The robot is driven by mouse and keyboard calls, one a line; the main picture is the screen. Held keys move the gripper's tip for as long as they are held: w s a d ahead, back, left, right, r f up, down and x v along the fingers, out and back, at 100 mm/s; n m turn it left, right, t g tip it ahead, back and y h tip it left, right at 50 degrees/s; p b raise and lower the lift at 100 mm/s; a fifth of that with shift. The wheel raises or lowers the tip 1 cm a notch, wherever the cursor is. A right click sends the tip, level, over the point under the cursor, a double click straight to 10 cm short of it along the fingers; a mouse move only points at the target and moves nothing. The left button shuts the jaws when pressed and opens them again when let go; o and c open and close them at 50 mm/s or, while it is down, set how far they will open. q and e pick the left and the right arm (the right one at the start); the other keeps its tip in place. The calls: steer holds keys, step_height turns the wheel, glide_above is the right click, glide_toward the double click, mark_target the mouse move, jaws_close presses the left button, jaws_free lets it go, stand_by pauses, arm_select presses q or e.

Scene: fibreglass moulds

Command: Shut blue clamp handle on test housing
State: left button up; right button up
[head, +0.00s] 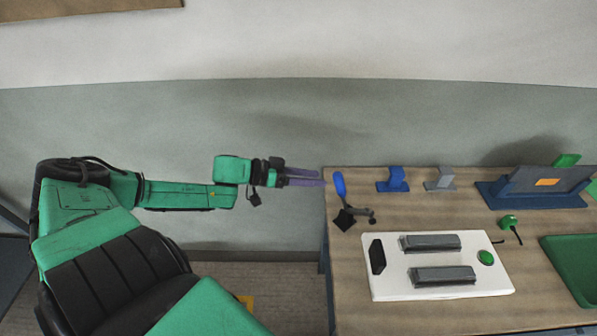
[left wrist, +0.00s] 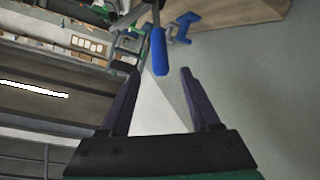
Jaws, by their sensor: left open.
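The blue clamp handle (head: 340,186) stands up from a dark clamp base (head: 345,218) at the left edge of the table. A dark clamp arm with a round tip reaches right from the base. My left gripper (head: 322,178) is open and empty, just left of the handle, with its purple fingers pointing at it. In the left wrist view the blue handle (left wrist: 159,52) shows beyond the fingertips, between them but not touching. The white test housing (head: 394,285) with two grey bars lies in front of the clamp. My right gripper is not in view.
The wooden table (head: 430,215) holds a blue bracket (head: 392,181), a grey bracket (head: 440,180), a dark blue stand (head: 530,190) and a green button unit (head: 509,222) with a cable. A green tray (head: 575,262) is at the right. The wall is behind.

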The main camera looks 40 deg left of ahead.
mark_target(342, 193)
arm_select(q)
steer(key=p+v, duration=0.2)
steer(key=v, duration=0.1)
steer(key=shift+s+a+r, duration=0.1)
steer(key=shift+s+a, duration=0.2)
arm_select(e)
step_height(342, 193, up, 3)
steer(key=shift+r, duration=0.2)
